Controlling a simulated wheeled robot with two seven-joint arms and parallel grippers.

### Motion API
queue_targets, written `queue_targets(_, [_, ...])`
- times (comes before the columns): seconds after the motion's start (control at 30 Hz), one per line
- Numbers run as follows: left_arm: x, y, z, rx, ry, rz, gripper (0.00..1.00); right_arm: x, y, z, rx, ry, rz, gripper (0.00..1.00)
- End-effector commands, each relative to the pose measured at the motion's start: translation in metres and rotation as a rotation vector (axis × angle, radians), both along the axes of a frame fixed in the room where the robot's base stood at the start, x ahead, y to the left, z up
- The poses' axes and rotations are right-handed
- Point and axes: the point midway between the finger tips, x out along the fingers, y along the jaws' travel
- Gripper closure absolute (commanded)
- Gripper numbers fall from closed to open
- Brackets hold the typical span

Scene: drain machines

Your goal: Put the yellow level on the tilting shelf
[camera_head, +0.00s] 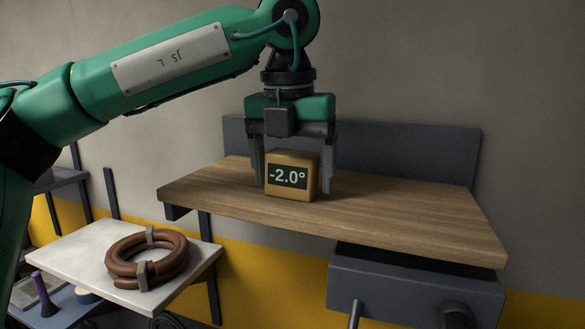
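The yellow level (290,176) is a small box with a dark display reading -2.0°. It sits on the wooden top of the tilting shelf (400,212), near the back panel and left of the middle. My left gripper (293,172) points straight down over the level, one finger on each side of it. The fingers look spread to the full width of the hand, with narrow gaps beside the level. The level's rear side is hidden. My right gripper is not in view.
A white tray (60,262) on the left, lower than the shelf, bears a coiled brown hose (125,268). A purple-handled tool (42,290) stands at the lower left. The shelf's right half is bare.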

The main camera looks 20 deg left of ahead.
Motion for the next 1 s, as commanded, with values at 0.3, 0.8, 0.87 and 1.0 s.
queue_targets(0.3, [0.0,0.0,0.002,0.0,0.0,0.0,0.17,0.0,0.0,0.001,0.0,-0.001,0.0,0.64])
queue_targets(0.8, [-0.01,-0.001,0.086,0.001,-0.005,0.002,0.17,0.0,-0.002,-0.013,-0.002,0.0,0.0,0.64])
queue_targets(0.87, [-0.012,0.0,0.098,0.0,-0.005,0.002,0.17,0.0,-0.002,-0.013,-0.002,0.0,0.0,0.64])
queue_targets(1.0, [-0.013,0.0,0.113,0.002,-0.002,0.0,0.17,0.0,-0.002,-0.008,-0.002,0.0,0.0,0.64])
